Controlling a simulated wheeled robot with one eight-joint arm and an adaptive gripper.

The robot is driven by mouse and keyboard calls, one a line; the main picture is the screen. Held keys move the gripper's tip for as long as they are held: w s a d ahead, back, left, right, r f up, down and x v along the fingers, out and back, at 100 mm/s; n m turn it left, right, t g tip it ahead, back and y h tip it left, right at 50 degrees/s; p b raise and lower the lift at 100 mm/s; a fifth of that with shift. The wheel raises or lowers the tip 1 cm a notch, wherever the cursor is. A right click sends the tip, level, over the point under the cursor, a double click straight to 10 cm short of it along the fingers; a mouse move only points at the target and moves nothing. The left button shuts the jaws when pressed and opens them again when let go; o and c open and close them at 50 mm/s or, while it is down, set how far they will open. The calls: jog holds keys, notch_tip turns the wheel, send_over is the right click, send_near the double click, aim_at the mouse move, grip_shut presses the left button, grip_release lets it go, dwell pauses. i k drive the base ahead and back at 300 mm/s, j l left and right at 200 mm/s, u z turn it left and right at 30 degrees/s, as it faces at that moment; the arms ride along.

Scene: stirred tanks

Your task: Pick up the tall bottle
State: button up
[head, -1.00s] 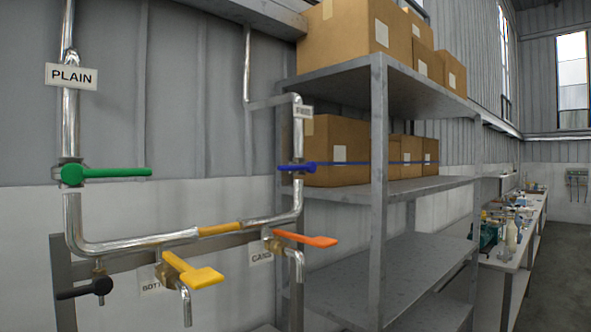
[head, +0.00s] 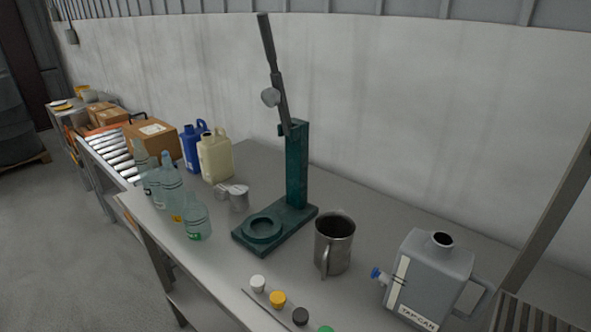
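Several clear glass bottles stand upright in a group at the left edge of the bench (head: 370,210) in the head view. A tall bottle (head: 172,185) with a narrow neck and a small orange mark low down stands in the middle of the group. Another tall-looking bottle (head: 140,158) stands behind it to the left, partly overlapped by its neighbours. A shorter, wider bottle (head: 198,222) with a green label stands nearest. I cannot tell for sure which of the two rear ones is taller. My gripper is not in view.
A green lever press (head: 297,165) stands mid-bench, right of the bottles. Metal cups (head: 238,198), a steel mug (head: 334,245), coloured caps (head: 277,299) and a grey can (head: 428,280) surround it. Cream (head: 216,158) and blue (head: 190,148) jugs stand behind the bottles.

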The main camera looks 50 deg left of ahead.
aim_at(171, 179)
jog(key=u, duration=2.75)
jog(key=i+j+z, duration=0.35)
jog(key=i, duration=0.15)
jog(key=i+j+z, duration=0.65)
jog(key=i+j, duration=0.2)
jog(key=j, duration=0.25)
